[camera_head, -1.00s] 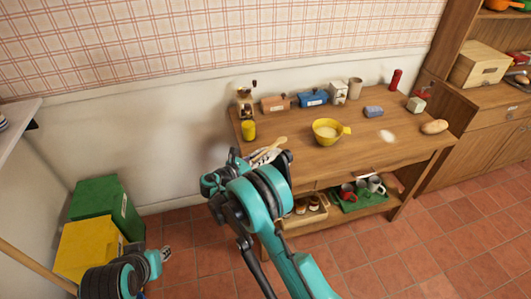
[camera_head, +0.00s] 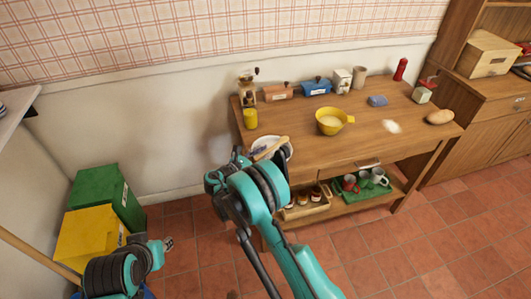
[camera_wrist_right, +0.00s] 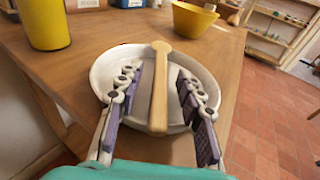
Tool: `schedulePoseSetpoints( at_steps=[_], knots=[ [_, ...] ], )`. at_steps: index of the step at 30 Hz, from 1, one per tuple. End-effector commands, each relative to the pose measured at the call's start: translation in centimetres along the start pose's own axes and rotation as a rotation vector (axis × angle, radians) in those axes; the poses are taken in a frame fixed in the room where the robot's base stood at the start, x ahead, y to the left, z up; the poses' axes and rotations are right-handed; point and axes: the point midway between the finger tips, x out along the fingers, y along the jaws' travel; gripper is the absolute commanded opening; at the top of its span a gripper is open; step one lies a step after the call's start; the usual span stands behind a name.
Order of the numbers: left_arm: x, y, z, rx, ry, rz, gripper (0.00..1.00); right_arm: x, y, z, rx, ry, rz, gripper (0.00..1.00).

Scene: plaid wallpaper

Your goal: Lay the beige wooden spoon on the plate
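The beige wooden spoon (camera_wrist_right: 159,85) lies across the white plate (camera_wrist_right: 103,72), its rounded end over the far rim, in the right wrist view. The spoon (camera_head: 270,148) and plate (camera_head: 287,149) also show at the table's left end in the head view. My right gripper (camera_wrist_right: 156,88) is open over the plate, its purple-grey fingers on either side of the spoon with a gap on both sides.
A yellow cylinder (camera_head: 250,118) stands behind the plate, and a yellow bowl (camera_head: 331,122) stands to its right. Boxes, a grinder (camera_head: 247,90) and a red bottle (camera_head: 400,69) line the table's back.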

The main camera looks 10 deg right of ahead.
Motion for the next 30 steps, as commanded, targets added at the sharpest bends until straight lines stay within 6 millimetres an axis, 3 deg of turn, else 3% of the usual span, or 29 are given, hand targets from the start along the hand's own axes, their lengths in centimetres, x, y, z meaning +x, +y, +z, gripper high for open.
schedulePoseSetpoints(
  at_steps=[10,22,30],
  knots=[
    [0.0,0.0,0.0,0.0,0.0,0.0,0.29,-1.1,0.0,0.0,0.0,0.0,0.001,0.37],
    [0.0,0.0,0.0,0.0,0.0,0.0,0.29,-9.4,0.1,0.0,-0.001,0.0,0.003,0.37],
    [0.0,0.0,0.0,0.0,0.0,0.0,0.29,-11.9,0.0,0.0,0.0,0.0,0.0,0.37]
  ],
)
